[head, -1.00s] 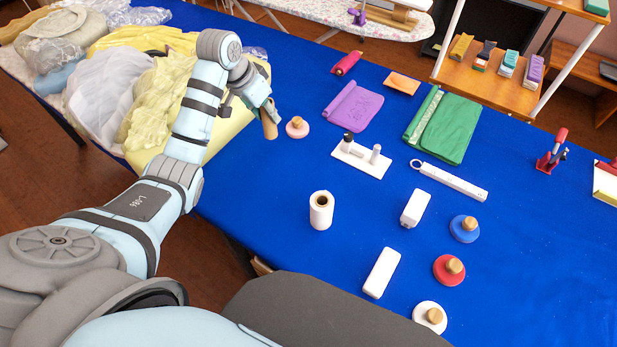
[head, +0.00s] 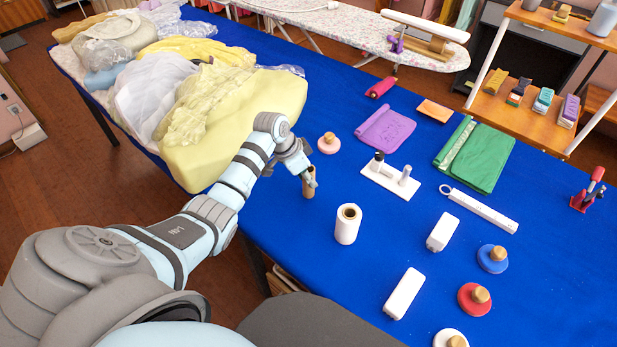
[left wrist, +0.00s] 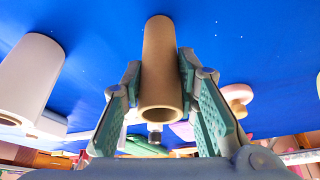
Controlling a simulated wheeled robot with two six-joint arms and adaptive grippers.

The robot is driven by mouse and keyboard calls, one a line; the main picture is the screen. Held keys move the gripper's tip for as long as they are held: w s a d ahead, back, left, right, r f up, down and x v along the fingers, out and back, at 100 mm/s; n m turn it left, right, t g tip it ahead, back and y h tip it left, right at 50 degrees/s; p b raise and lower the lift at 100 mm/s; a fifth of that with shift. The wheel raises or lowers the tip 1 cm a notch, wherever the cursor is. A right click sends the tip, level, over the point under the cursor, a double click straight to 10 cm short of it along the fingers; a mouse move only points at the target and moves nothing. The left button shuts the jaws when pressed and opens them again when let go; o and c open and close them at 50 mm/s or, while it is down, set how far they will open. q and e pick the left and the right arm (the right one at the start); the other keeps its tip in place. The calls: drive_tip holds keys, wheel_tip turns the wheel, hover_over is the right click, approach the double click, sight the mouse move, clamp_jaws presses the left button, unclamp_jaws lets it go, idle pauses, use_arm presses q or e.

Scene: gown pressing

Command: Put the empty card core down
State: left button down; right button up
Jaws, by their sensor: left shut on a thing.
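The empty card core (head: 308,186) is a plain brown tube, upright at the near left part of the blue table (head: 320,250). My left gripper (head: 309,174) is shut on it from above and behind. In the left wrist view the core (left wrist: 160,60) sits between the two green-padded fingers of my left gripper (left wrist: 163,95), its open hollow end facing the camera. It stands at or just above the blue cloth; I cannot tell if it touches. My right gripper is not in view.
A white roll (head: 347,224) stands close to the right of the core. A pink disc with a wooden knob (head: 329,143) and a white stand with pegs (head: 391,180) lie behind. Yellow padding and garments (head: 235,120) fill the left. Cloth in front of the core is bare.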

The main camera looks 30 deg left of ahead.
use_arm(q)
drive_tip(key=shift+w+f, duration=0.2)
drive_tip(key=shift+w, duration=0.05)
drive_tip(key=c, duration=1.5)
unclamp_jaws()
drive_tip(key=shift+o, duration=1.3)
drive_tip(key=shift+s+r, duration=0.15)
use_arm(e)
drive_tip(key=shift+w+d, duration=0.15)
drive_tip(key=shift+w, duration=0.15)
use_arm(q)
drive_tip(key=p+v, duration=0.2)
drive_tip(key=v, duration=1)
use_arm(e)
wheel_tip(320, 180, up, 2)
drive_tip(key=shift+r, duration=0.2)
use_arm(q)
drive_tip(key=shift+a, duration=0.1)
